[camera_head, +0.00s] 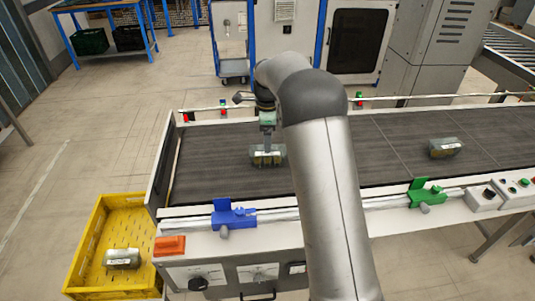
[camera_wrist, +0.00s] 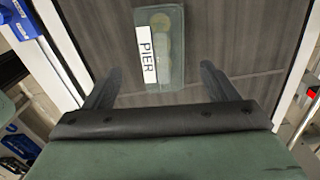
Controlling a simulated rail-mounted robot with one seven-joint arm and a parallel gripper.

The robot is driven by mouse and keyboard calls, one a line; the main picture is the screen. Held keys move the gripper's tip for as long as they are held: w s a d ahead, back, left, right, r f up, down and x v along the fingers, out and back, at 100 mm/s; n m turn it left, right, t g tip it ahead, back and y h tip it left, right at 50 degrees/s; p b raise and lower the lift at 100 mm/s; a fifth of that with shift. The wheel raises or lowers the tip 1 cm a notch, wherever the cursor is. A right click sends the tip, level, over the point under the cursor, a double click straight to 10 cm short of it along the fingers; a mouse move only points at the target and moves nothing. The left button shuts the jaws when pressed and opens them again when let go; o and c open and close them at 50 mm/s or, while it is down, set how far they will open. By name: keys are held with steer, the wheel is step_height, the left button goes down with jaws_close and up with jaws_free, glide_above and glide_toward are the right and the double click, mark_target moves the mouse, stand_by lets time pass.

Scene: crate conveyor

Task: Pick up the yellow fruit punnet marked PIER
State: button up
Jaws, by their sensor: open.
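The punnet marked PIER (camera_wrist: 167,50) is a clear box with yellowish fruit inside and a white label. In the wrist view it lies on the dark belt, ahead of and between the fingers of my gripper (camera_wrist: 158,88). In the head view the same punnet (camera_head: 262,157) is on the belt, and my gripper (camera_head: 266,143) is just above it. My gripper is open and holds nothing. My arm hides part of the belt to the right, and the fingertips are small in the head view.
Another punnet (camera_head: 445,148) lies farther right on the conveyor belt (camera_head: 400,150). A yellow crate (camera_head: 84,243) on the floor at the lower left holds one punnet (camera_head: 122,259). Blue (camera_head: 233,215) and green (camera_head: 427,194) brackets stand along the near rail.

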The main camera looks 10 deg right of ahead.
steer(key=shift+w+f+p, duration=0.1)
steer(key=shift+f+p, duration=1.05)
steer(key=shift+f, duration=2.6)
steer(key=shift+c, duration=0.3)
steer(key=c, duration=1)
